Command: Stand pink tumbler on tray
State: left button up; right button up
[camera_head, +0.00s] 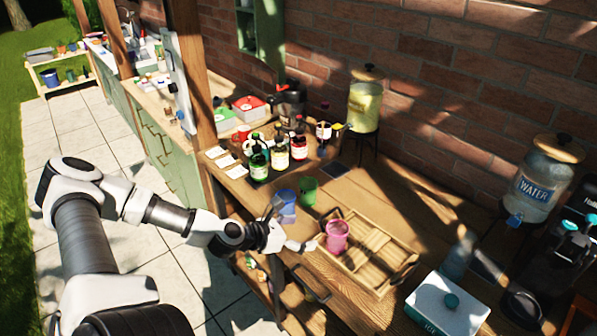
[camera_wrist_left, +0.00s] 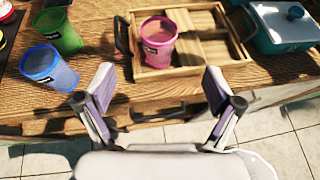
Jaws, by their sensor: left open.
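The pink tumbler (camera_head: 337,236) stands upright at the left end of the wooden tray (camera_head: 378,282), inside its rim. In the left wrist view the pink tumbler (camera_wrist_left: 158,42) is in the tray's left part, beside the wooden dividers, and the tray (camera_wrist_left: 190,72) lies on the table. My left gripper (camera_head: 312,245) is just left of the tumbler in the head view. In the wrist view the left gripper (camera_wrist_left: 155,90) has its fingers wide apart, with nothing between them, and the tumbler is beyond them. My right gripper is not in view.
A blue tumbler (camera_head: 285,206) and a green tumbler (camera_head: 308,190) stand left of the tray. Several bottles (camera_head: 280,155) stand farther back. A white and teal box (camera_head: 447,303) is at the tray's right. A water dispenser (camera_head: 540,180) stands at the back right.

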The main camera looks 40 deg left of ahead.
pick_arm(q)
jog(key=s+d+f+m+g+y, duration=0.1)
jog(key=s+d+f+m+g, duration=0.3)
jog(key=s+m, duration=0.3)
jog(key=s+d+f+m+g+y, duration=0.1)
jog(key=s+d+f+m+g, duration=0.3)
jog(key=m, duration=1)
jog(key=s+d+f+m+g+y, duration=0.1)
jog(key=s+d+f+m+g, duration=0.3)
jog(key=s+d+m, duration=0.5)
notch_tip(320, 180, down, 3)
jog(key=s+m, duration=0.1)
jog(key=m, duration=0.1)
jog(key=shift+s+r+m, duration=0.2)
jog(key=shift+s+m, duration=0.1)
jog(key=shift+d, duration=0.2)
jog(key=shift+w+a, duration=0.1)
